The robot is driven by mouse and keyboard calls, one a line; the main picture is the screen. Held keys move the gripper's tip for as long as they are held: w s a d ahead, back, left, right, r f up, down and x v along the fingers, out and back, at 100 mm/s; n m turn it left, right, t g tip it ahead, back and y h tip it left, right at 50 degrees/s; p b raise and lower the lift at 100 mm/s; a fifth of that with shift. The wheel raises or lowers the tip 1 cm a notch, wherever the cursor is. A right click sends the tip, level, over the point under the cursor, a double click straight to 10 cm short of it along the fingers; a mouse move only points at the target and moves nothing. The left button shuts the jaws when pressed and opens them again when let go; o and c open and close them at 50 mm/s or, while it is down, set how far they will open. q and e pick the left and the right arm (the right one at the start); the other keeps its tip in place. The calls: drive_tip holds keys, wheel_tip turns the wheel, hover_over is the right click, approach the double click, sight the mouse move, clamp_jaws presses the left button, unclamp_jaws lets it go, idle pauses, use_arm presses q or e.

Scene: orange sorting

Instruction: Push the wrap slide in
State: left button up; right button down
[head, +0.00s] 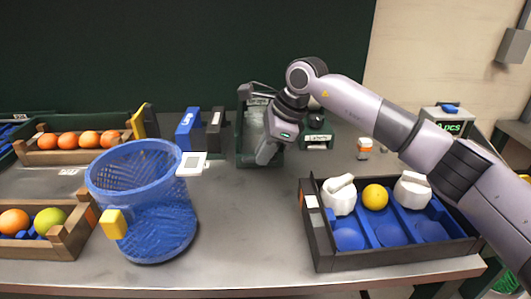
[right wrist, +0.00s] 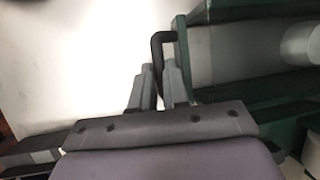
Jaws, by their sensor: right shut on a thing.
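The wrap slide (head: 241,140) is a dark green box-like unit with pale wrap inside, at the back middle of the bench in the head view. My right gripper (head: 265,155) is at its front, pointing down and hiding part of it. In the right wrist view, the fingers of my right gripper (right wrist: 159,78) are closed around a black bent handle (right wrist: 158,42). The handle joins the green edge of the slide (right wrist: 183,60). How far the slide stands out is hard to tell. My left gripper is not in view.
A blue basket (head: 130,175) with a yellow tag stands left of centre. Orange crates (head: 85,155) line the left. A dark tray (head: 400,255) with blue cups, white items and a yellow ball stands right, under my right arm. The middle bench is clear.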

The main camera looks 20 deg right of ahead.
drive_tip(key=shift+w+d+r, duration=0.15)
drive_tip(key=shift+w+r, duration=0.1)
drive_tip(key=c, duration=1.2)
unclamp_jaws()
drive_tip(key=shift+c, duration=0.2)
drive_tip(key=shift+o, duration=0.6)
drive_tip(key=shift+f, duration=0.15)
drive_tip(key=v, duration=0.7)
